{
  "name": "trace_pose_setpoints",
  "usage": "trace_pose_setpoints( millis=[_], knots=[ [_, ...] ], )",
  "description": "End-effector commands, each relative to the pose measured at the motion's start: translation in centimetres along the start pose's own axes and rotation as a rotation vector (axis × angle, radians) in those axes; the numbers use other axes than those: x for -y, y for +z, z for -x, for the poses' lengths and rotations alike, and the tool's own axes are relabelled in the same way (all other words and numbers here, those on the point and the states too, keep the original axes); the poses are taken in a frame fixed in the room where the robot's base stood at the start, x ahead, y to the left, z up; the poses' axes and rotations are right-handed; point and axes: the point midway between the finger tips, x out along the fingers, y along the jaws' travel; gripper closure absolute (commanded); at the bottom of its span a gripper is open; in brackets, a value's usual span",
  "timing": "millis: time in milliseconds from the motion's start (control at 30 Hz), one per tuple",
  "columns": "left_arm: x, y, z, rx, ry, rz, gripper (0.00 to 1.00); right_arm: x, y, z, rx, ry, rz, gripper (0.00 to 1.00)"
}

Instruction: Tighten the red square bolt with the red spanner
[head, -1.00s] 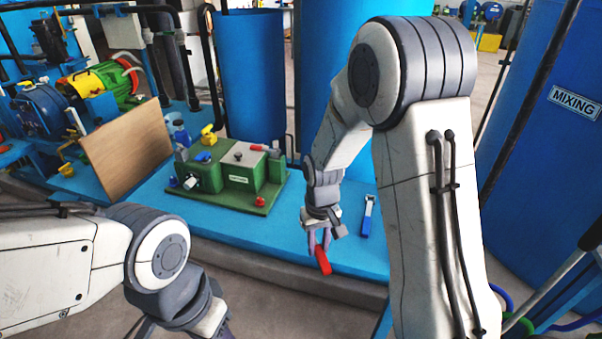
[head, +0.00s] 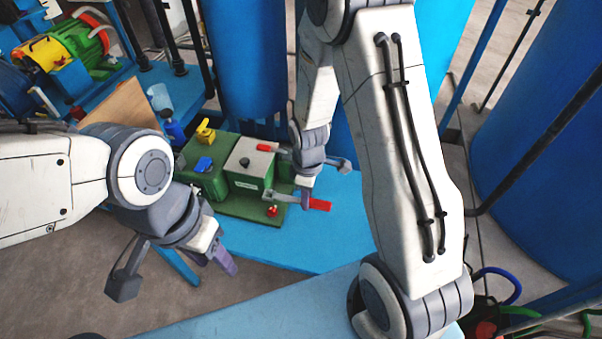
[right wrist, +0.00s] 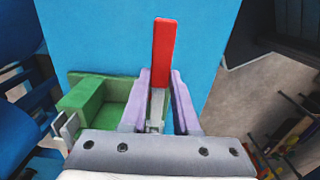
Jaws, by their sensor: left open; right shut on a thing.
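The red spanner (head: 320,205) is in my right gripper (head: 306,199), which is shut on its grey shank. Its red handle points right in the head view, and its grey open jaw reaches left. In the right wrist view the red handle (right wrist: 163,52) sticks out past the fingers. The small red bolt (head: 272,211) is on the green base plate's front right, just below the spanner's jaw in the head view. I cannot tell whether jaw and bolt touch. My left gripper (head: 178,276) is open and empty, left of the blue bench.
The green fixture (head: 245,165) carries yellow, blue and red fittings on the blue bench (head: 285,246). Blue tanks (head: 245,75) stand behind it. A brown board (head: 110,105) stands at left, partly behind my left arm. The bench front is clear.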

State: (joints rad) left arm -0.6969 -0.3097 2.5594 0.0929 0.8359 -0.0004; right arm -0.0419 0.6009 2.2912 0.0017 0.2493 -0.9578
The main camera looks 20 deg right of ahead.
Motion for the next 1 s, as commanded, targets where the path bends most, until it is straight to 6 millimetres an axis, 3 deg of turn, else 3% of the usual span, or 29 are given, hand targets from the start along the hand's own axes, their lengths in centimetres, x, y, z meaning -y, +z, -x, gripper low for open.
trace_pose_setpoints(
  millis=[467, 1000],
  knots=[
    [0.0, 0.0, 0.3, 0.001, 0.000, 0.000, 0.50, -0.1, 0.5, 0.1, 0.000, 0.000, 0.007, 1.00],
    [0.2, 0.2, -3.4, 0.001, 0.000, 0.000, 0.50, 0.0, 0.3, -4.7, 0.000, 0.000, 0.010, 1.00]
  ],
)
